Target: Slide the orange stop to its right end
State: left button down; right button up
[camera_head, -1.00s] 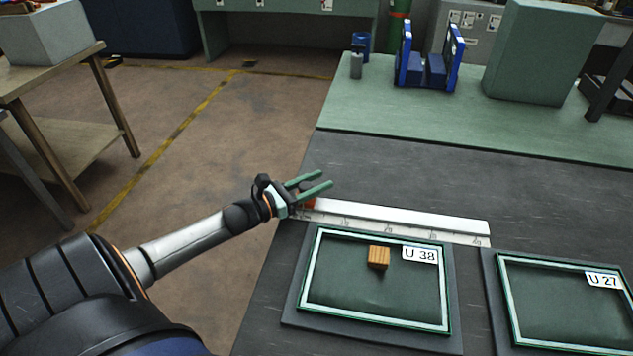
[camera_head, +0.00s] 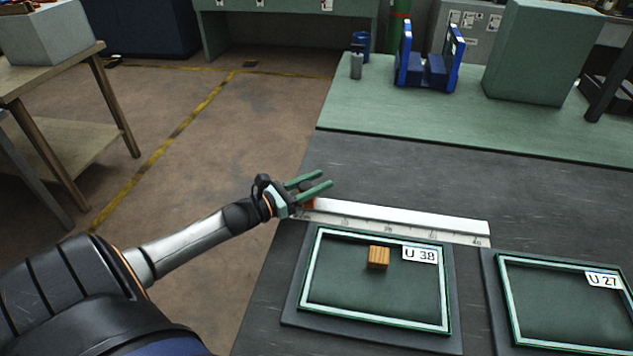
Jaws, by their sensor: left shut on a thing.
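The orange stop (camera_head: 309,204) is at the left end of the white rail (camera_head: 400,217), which has a marked scale along its near side. Only a small orange part of the stop shows; my gripper hides the rest. My left gripper (camera_head: 318,183) has green fingers and is at the stop at the rail's left end. It is shut on the stop, with its fingers reaching past it toward the back right. My right gripper is not in view.
A green-rimmed tray labelled U 38 (camera_head: 318,310) holds a wooden block (camera_head: 378,257) in front of the rail. Another tray labelled U 27 (camera_head: 508,300) is at the right. Blue bookend-like holders (camera_head: 430,72) and a green box (camera_head: 537,55) stand behind. The rail's top is clear to the right.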

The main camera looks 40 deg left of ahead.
pick_arm(q)
jog(key=w+d, duration=0.1)
jog(key=d, duration=0.1)
jog(key=w+d, duration=0.2)
jog(key=d, duration=0.1)
jog(key=w+d+b, duration=0.1)
jog(key=d, duration=0.2)
jog(key=shift+w, duration=0.15)
jog(key=shift+c, duration=2.4)
grip_release()
jog(key=shift+a, duration=0.1)
jog(key=b+v, duration=0.1)
jog(key=v, duration=1.1)
jog(key=shift+s, duration=0.3)
jog(key=shift+o, duration=0.2)
